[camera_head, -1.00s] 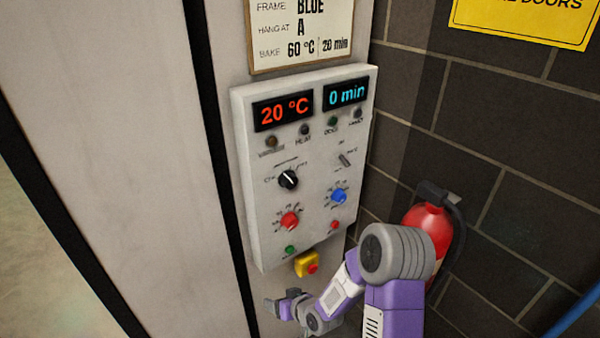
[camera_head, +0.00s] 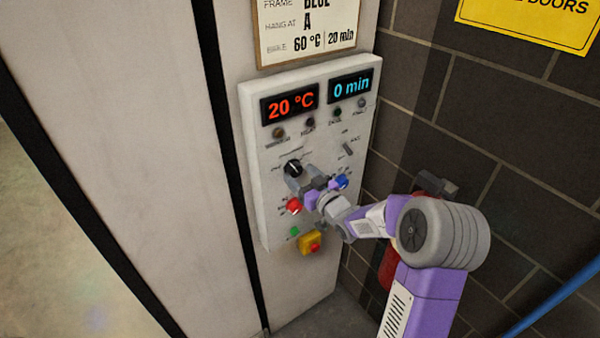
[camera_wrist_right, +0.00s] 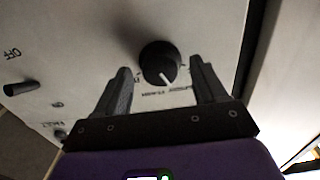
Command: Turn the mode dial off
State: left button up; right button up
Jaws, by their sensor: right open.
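The black mode dial (camera_head: 293,168) is on the left side of the pale control panel (camera_head: 262,205). In the right wrist view the dial (camera_wrist_right: 158,60) shows whole, its white pointer line toward the lettering below it in that picture. My right gripper (camera_head: 301,184) is at the panel face, just below the dial in the head view. In the right wrist view its two grey fingers are spread, one to each side of the dial, with gaps between. I cannot tell how far the tips are from the panel. My left gripper is not in view.
The red knob (camera_head: 294,206), blue knob (camera_head: 342,181) and toggle switch (camera_head: 347,149) are close by. The displays read 20 °C and 0 min. A yellow-backed red button (camera_head: 310,243) is below. My right forearm mostly hides the red extinguisher (camera_head: 388,268) by the brick wall.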

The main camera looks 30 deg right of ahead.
jog(key=shift+w, duration=0.45)
jog(key=c, duration=1.1)
jog(key=shift+o, duration=0.2)
jog(key=shift+f+n+b, duration=0.15)
jog(key=shift+n+b, duration=0.15)
jog(key=shift+b, duration=0.5)
jog(key=n+b, duration=0.5)
jog(key=b, duration=0.4)
jog(key=shift+n+b, duration=0.35)
jog(key=shift+n, duration=0.05)
jog(key=shift+n+b, duration=1.3)
jog(key=shift+r, duration=0.2)
